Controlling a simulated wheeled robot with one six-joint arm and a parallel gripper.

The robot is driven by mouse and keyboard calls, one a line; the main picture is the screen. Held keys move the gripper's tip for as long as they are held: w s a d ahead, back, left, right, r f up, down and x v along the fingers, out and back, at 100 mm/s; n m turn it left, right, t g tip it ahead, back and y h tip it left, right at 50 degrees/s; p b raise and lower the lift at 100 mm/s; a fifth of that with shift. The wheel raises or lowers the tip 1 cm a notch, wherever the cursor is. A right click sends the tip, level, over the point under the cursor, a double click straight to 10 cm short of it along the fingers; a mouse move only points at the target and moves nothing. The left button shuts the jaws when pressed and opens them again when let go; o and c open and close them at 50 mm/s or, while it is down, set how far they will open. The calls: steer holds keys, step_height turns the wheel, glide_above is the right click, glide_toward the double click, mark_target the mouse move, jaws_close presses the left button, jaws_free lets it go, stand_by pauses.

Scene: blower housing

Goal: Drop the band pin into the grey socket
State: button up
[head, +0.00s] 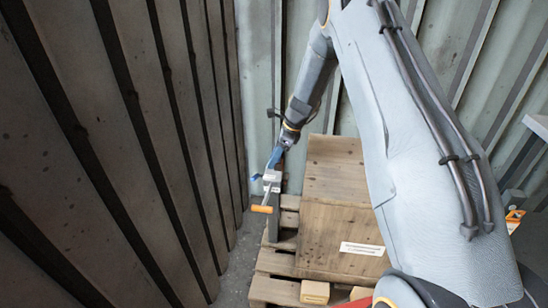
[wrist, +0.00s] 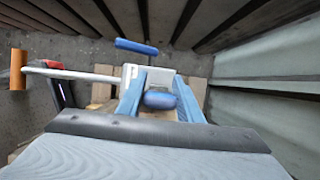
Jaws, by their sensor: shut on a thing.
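My gripper (wrist: 160,97), with blue fingers, is shut on what looks like the band pin. A blue rounded piece (wrist: 160,100) shows between the fingers. A pale grey block (wrist: 165,76) sits just beyond them; a white rod (wrist: 75,73) with an orange grip (wrist: 18,69) and a blue bar (wrist: 137,46) show beside it. In the head view, my gripper (head: 277,157) is at the pale block (head: 272,176), with the orange grip (head: 262,209) below. I cannot tell whether the block is the grey socket. The pin's lower end is hidden.
A wooden crate (head: 335,190) stands on a pallet (head: 272,290) right of the gripper. A dark ribbed wall (head: 110,150) rises close on the left, and a pale corrugated wall (head: 256,70) stands behind. A narrow strip of floor (head: 236,262) is clear.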

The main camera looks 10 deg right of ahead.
steer(key=shift+f, duration=0.15)
stand_by(0.4)
steer(key=o, duration=1.1)
